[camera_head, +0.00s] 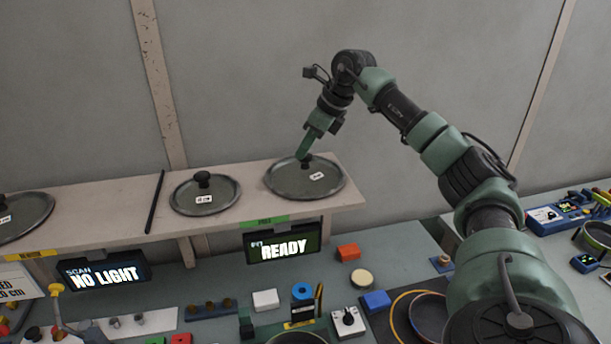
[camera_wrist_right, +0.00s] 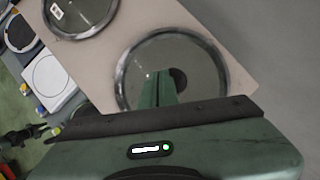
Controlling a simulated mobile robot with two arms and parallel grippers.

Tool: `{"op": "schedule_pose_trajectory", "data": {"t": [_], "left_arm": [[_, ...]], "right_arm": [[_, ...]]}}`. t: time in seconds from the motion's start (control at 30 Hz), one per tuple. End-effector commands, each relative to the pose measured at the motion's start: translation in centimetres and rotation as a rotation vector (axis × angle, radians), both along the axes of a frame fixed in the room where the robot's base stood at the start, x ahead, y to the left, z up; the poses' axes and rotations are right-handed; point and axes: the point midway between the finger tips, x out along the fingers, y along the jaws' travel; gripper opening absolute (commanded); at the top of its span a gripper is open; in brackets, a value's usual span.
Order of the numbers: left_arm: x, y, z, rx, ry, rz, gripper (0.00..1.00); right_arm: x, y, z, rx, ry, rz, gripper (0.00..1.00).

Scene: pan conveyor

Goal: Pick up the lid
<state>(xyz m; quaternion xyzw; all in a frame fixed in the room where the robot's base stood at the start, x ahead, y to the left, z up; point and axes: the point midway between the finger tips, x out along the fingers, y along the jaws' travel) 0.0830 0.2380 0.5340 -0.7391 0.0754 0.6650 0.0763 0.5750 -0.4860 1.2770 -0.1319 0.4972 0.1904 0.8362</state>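Three round glass lids with dark rims and black knobs are on the shelf. The right lid (camera_head: 283,185) lies flat near the shelf's right end. The middle lid (camera_head: 190,200) lies left of it, and another lid (camera_head: 30,222) is cut off at the left edge. My right gripper (camera_head: 304,155) points down at the knob of the right lid. In the wrist view its green fingers (camera_wrist_right: 158,80) are close together over this lid (camera_wrist_right: 205,62), with the dark knob (camera_wrist_right: 179,78) partly hidden at their right side. Whether they grip the knob is unclear. My left gripper is not in view.
The wooden shelf (camera_head: 120,200) bears a thin black rod (camera_head: 155,203) left of the middle lid. Below hang signs reading NO LIGHT (camera_head: 103,273) and READY (camera_head: 283,246). The bench underneath is crowded with small blocks and controls. A wall stands close behind the shelf.

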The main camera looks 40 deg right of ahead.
Motion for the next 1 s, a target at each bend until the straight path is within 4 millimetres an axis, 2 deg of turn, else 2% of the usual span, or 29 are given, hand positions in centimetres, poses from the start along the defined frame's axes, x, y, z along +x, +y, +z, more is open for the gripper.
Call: {"op": "schedule_pose_trajectory", "data": {"t": [0.03,0.57,0.77,0.87,1.0], "left_arm": [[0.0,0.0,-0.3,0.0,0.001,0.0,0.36],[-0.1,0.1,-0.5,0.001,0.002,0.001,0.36],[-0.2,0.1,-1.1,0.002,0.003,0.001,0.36],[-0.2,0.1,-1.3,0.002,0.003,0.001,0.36],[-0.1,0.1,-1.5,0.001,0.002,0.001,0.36]], "right_arm": [[-0.8,0.5,-3.5,-0.007,0.083,0.014,0.0],[-0.7,0.5,-2.7,-0.008,0.078,0.014,0.0],[-0.7,0.5,-0.2,-0.008,0.075,0.014,0.0],[-0.6,0.5,1.9,-0.008,0.071,0.013,0.0],[-0.6,0.5,5.9,-0.007,0.064,0.013,0.0]]}}
